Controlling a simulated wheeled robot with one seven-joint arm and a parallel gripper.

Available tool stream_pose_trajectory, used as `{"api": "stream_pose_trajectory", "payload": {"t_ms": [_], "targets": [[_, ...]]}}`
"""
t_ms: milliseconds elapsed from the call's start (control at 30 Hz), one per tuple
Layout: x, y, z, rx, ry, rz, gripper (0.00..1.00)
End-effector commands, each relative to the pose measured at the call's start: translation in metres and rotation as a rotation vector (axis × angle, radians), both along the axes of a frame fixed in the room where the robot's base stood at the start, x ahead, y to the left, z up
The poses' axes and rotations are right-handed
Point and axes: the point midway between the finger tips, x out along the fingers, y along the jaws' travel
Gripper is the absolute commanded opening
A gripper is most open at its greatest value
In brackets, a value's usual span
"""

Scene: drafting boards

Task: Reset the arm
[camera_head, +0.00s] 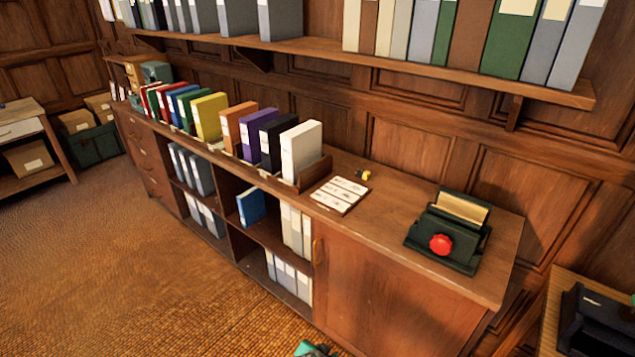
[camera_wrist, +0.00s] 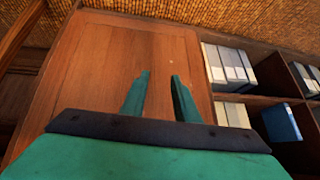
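My gripper (camera_wrist: 160,95) shows in the wrist view with two teal fingers apart and nothing between them. It faces the wooden cabinet door (camera_wrist: 95,70), and the picture there is upside down. In the head view only a small teal part of my arm's end (camera_head: 315,349) shows at the bottom edge, in front of the cabinet door (camera_head: 375,300). The rest of the arm is out of view.
A long wooden cabinet (camera_head: 400,195) carries coloured binders, a label card (camera_head: 340,194) and a dark green device with a red knob (camera_head: 440,244). A blue binder (camera_head: 251,206) stands in an open compartment. A wall shelf (camera_head: 400,72) hangs above. Floor (camera_head: 130,270) at left is clear.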

Motion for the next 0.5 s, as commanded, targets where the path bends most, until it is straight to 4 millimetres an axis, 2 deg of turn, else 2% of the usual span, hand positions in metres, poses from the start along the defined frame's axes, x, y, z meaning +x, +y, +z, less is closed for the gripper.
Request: {"api": "stream_pose_trajectory", "payload": {"t_ms": [33, 233, 500], "targets": [[-0.019, -0.003, -0.008, -0.007, -0.011, 0.029, 0.28], [-0.077, -0.006, -0.018, -0.038, -0.082, 0.147, 0.28], [-0.16, -0.001, -0.005, -0.076, -0.185, 0.29, 0.28]]}}
